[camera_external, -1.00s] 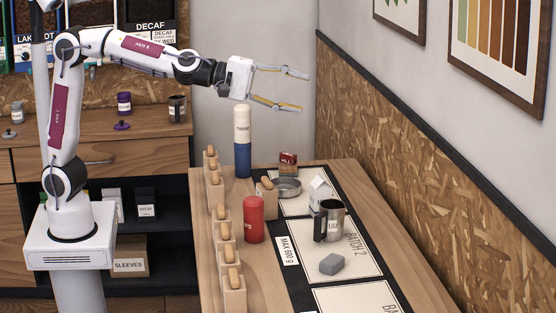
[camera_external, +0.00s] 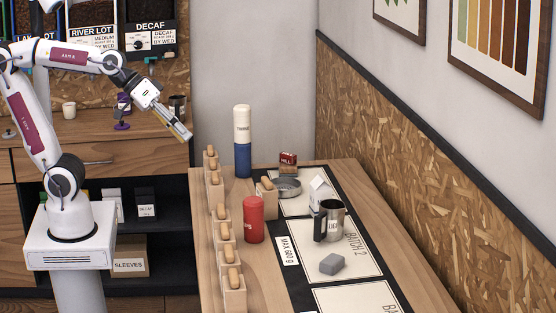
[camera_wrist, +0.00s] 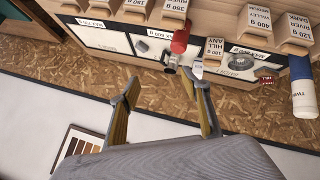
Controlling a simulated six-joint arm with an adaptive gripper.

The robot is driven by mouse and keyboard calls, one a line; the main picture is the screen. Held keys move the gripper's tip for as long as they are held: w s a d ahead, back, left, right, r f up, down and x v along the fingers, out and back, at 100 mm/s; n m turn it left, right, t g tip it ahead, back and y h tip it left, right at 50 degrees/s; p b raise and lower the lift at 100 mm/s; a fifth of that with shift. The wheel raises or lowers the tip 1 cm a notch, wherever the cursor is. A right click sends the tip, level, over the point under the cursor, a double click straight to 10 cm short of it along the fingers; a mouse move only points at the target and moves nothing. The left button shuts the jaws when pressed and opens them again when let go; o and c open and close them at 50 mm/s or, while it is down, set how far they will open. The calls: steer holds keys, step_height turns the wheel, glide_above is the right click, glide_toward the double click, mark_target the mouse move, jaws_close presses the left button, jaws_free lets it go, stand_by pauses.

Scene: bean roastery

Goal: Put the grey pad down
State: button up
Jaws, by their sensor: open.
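The grey pad (camera_external: 332,264) is a small block lying on the Batch 2 card (camera_external: 362,262) on the wooden table, in front of the metal mug. In the wrist view the grey pad (camera_wrist: 142,46) lies on a white card at the upper left. My gripper (camera_external: 187,138) is up at the left, beyond the table's left edge and well away from the pad. In the wrist view my gripper (camera_wrist: 168,132) shows its two yellow-lined fingers spread wide with nothing between them.
A metal mug (camera_external: 333,222) stands just behind the pad, with a small white carton (camera_external: 319,192) behind it. A red cylinder (camera_external: 253,220) and a blue-and-white bottle (camera_external: 242,150) stand to the left. A chipboard wall (camera_external: 430,180) bounds the right.

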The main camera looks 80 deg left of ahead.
steer(key=s+a+f+m+g+y, duration=0.1)
steer(key=s+a+f, duration=0.2)
steer(key=s, duration=0.3)
steer(key=s+a+f+m+g+y, duration=0.1)
steer(key=s+a+f+m, duration=0.1)
steer(key=s+a+f, duration=0.2)
steer(key=s+f, duration=0.1)
steer(key=s, duration=0.2)
steer(key=shift+s+a+f+g+y, duration=0.2)
steer(key=shift+g+y, duration=0.1)
steer(key=shift+g, duration=0.1)
